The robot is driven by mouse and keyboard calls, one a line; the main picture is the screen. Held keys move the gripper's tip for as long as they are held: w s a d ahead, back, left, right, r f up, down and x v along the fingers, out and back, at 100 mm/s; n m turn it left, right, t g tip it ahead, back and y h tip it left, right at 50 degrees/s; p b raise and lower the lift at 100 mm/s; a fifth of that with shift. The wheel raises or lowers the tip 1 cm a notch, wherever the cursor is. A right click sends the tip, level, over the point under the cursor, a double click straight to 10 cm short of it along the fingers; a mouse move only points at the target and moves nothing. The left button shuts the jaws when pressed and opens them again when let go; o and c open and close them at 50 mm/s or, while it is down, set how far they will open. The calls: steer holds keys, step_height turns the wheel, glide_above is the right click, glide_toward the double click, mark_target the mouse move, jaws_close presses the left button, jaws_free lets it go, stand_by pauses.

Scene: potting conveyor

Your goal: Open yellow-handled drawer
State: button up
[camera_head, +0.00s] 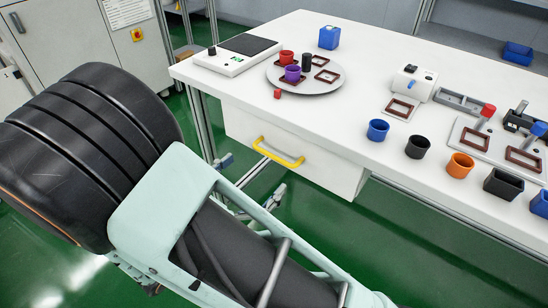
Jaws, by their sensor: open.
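The white drawer (320,172) hangs under the front edge of the white worktable (225,88). Its yellow handle (278,153) runs across the front and is in clear view. The drawer looks shut, with no opening seen at its top. My gripper (250,178) shows only as two grey fingertips, below and in front of the handle, apart from each other with nothing seen between them. The rest of it is hidden behind my pale green arm link. I see no contact with the handle, though the exact gap cannot be told.
On the table stand a scale (238,55), a round grey plate (325,82) with small pots, a blue box (329,37) and several cups along the front edge, including an orange cup (460,165). A metal table leg (203,125) stands left of the drawer. Green floor below is open.

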mark_target(273, 155)
steer(key=b+x, duration=0.1)
steer(key=x, duration=0.5)
steer(key=shift+w+d, duration=0.25)
steer(key=c, duration=1.4)
steer(key=shift+s, duration=0.1)
